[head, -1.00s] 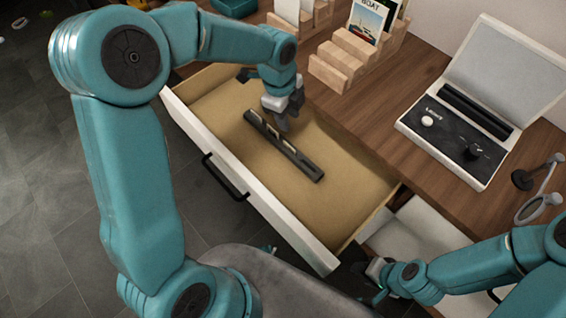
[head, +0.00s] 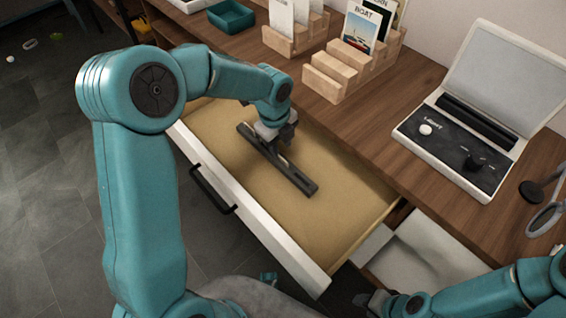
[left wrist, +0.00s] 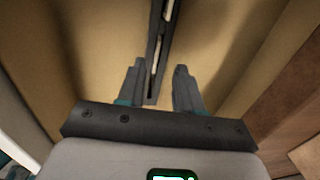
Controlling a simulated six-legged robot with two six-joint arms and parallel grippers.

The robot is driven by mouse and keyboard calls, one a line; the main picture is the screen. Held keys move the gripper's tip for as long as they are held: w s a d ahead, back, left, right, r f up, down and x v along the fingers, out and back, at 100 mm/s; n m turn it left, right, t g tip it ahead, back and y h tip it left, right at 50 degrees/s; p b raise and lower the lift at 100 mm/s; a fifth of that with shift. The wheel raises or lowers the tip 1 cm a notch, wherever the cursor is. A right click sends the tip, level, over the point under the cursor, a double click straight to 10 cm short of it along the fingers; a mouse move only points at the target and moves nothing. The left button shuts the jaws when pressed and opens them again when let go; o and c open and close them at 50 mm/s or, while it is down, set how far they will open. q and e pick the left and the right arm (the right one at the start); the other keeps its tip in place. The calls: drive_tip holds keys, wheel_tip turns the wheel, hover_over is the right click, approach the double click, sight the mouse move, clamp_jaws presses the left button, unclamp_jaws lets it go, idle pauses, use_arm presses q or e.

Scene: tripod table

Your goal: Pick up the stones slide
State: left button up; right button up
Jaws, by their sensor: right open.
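A dark slotted bar (head: 299,180) lies in the open drawer and holds a few pale, thin slides. They show edge-on in the left wrist view, one at the top (left wrist: 168,10) and one nearer the fingers (left wrist: 155,60). I cannot tell which is the stones slide. My left gripper (head: 277,138) is over the far part of the bar and hides some of it. In the left wrist view its fingers (left wrist: 158,88) are apart, with the bar's near end between them in the picture and nothing gripped. My right gripper (head: 368,302) is low at the bottom, beside the drawer.
The drawer's front wall (head: 258,220) stands out from the wooden desk (head: 350,135). On the desk are wooden card racks (head: 352,72), a teal tray (head: 231,16) and a light box (head: 462,140). The drawer floor around the bar is bare.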

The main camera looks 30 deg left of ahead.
sight(282, 162)
use_arm(q)
wheel_tip(282, 162, down, 5)
drive_tip(key=shift+r+b, duration=0.1)
drive_tip(key=shift+b, duration=0.4)
drive_tip(key=shift+c, duration=0.3)
clamp_jaws()
drive_tip(key=shift+r, duration=0.1)
